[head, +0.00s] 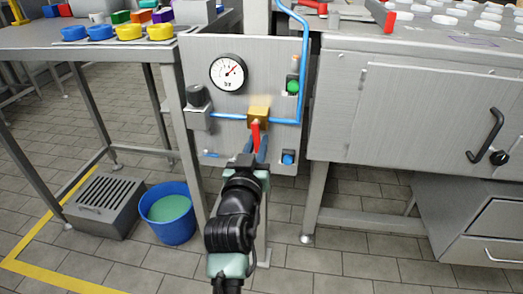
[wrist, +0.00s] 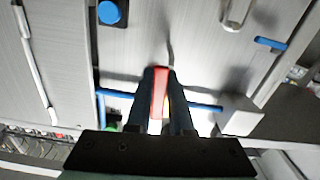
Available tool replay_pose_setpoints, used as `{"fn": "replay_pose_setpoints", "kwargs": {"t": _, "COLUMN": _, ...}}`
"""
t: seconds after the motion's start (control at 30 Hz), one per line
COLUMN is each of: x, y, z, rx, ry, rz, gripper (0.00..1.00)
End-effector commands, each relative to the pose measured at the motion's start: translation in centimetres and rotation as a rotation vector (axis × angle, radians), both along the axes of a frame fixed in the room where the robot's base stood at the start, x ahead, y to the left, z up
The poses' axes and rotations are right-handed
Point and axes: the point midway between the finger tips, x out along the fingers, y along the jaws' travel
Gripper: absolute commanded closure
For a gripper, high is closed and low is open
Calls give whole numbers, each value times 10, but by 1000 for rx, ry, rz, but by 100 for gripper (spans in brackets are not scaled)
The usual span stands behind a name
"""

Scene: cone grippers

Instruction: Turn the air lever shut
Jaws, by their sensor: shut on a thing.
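The red air lever (head: 256,134) points down from a brass valve body (head: 259,113) on the grey panel (head: 215,138). It stands across the blue air pipe (head: 228,116), which runs sideways into the valve. My gripper (head: 257,151) reaches up from below and is shut on the lever. In the wrist view the red lever (wrist: 160,92) lies between the two dark fingers of my gripper (wrist: 161,90). The valve body is mostly hidden there behind the fingers.
A round gauge (head: 229,72), a green button (head: 292,87) and a blue button (head: 288,158) are on the panel. A table with yellow and blue rings stands left, a steel cabinet (head: 400,120) right. A blue bucket (head: 167,228) stands on the floor.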

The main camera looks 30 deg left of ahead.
Motion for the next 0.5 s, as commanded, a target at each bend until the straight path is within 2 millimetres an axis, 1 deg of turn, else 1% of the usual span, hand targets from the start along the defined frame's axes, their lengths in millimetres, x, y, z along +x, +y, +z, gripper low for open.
{"fn": "replay_pose_setpoints", "kwargs": {"t": 0.03, "x": -1, "y": 2, "z": -3, "rx": 22, "ry": 8, "rz": 2, "gripper": 100}}
{"fn": "replay_pose_setpoints", "kwargs": {"t": 0.2, "x": -1, "y": 4, "z": -2, "rx": 79, "ry": 24, "rz": 1, "gripper": 100}}
{"fn": "replay_pose_setpoints", "kwargs": {"t": 0.5, "x": -2, "y": 6, "z": -1, "rx": 111, "ry": 33, "rz": 1, "gripper": 100}}
